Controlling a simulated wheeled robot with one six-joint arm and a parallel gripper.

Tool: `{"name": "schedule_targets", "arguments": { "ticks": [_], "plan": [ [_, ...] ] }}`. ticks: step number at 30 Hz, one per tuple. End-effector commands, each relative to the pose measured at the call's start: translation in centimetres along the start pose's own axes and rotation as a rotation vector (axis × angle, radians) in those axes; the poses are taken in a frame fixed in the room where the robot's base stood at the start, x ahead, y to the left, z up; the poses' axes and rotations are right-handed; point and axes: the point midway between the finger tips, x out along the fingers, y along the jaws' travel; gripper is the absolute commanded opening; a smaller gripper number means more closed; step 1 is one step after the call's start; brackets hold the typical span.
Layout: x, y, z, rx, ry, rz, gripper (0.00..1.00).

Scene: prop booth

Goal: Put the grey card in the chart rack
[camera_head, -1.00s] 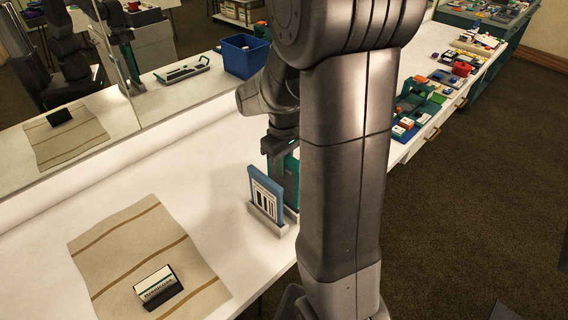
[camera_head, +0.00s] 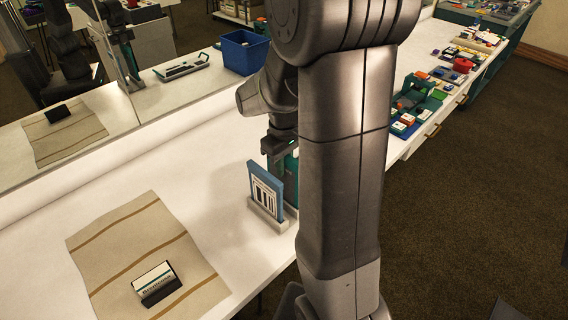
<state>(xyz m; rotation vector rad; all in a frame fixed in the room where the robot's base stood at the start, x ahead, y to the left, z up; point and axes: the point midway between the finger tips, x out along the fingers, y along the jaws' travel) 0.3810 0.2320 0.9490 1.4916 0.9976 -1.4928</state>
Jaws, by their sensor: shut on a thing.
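My gripper (camera_head: 279,155) points down at mid-table, beside and behind the blue board. It is shut, and a dark grey edge shows under its jaws; this looks like the grey card, but most of it is hidden. A teal upright thing (camera_head: 292,178), perhaps the chart rack, stands right there, partly covered by my arm and the blue board. I cannot tell whether the held card is inside it or only above it.
A blue board with black bars (camera_head: 266,188) stands in a pale holder just in front. A striped mat (camera_head: 120,245) carries a small card stand (camera_head: 157,283). Coloured items (camera_head: 405,120) lie along the right.

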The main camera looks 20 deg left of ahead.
Motion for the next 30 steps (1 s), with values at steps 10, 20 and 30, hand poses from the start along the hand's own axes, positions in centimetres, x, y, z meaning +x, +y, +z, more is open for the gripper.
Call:
{"name": "schedule_targets", "arguments": {
  "ticks": [10,20,30],
  "plan": [
    [1.0,0.0,0.0,0.0,0.0,0.0,0.0],
    [1.8,0.0,0.0,0.0,0.0,0.0,0.0],
    [1.7,0.0,0.0,0.0,0.0,0.0,0.25]
  ]
}}
